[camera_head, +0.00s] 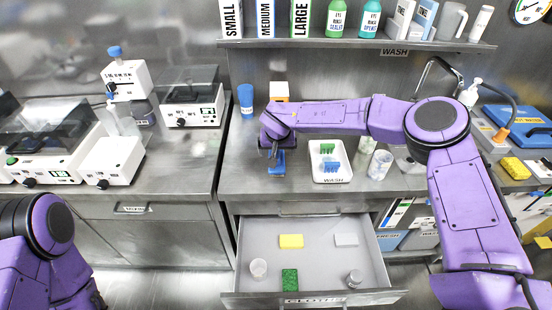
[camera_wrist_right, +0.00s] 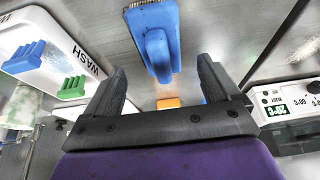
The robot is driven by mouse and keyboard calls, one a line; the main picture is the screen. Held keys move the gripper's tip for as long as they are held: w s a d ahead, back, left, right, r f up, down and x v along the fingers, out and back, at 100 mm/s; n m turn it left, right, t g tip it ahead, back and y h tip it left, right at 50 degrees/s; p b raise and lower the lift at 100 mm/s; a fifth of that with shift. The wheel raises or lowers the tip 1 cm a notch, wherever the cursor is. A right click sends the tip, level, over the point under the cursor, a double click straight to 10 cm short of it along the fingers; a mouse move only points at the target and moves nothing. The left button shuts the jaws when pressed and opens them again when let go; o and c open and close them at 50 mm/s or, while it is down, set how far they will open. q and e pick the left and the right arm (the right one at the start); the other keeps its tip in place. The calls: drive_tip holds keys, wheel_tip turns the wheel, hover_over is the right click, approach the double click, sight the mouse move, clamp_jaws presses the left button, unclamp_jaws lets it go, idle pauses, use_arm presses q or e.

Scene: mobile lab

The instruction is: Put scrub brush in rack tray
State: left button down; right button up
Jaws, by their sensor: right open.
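The blue scrub brush (camera_head: 281,163) stands on the steel counter, partly hidden by my right gripper (camera_head: 271,150). In the right wrist view, the brush (camera_wrist_right: 155,40) shows its bristle edge and handle, and the handle lies in line with the gap between the open fingers (camera_wrist_right: 162,82). The fingers are apart and hold nothing. The white rack tray (camera_head: 320,176), to the right of the brush, holds green and blue ridged pieces. It also shows in the right wrist view (camera_wrist_right: 45,75). My left arm shows at the lower left, but its gripper is out of view.
An open drawer (camera_head: 305,262) below holds sponges and small vessels. A blue cup (camera_head: 246,101) and an orange-and-white box (camera_head: 279,91) stand behind the gripper. Glassware (camera_head: 380,164) stands right of the tray. A shelf (camera_head: 350,43) with bottles hangs above.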

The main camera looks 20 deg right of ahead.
sight(277, 153)
drive_tip(key=x, duration=0.3)
drive_tip(key=p+x, duration=0.1)
drive_tip(key=x, duration=0.2)
drive_tip(key=shift+w, duration=0.5)
drive_tip(key=shift+s+r, duration=0.35)
drive_tip(key=shift+s, duration=0.05)
drive_tip(key=c, duration=1.3)
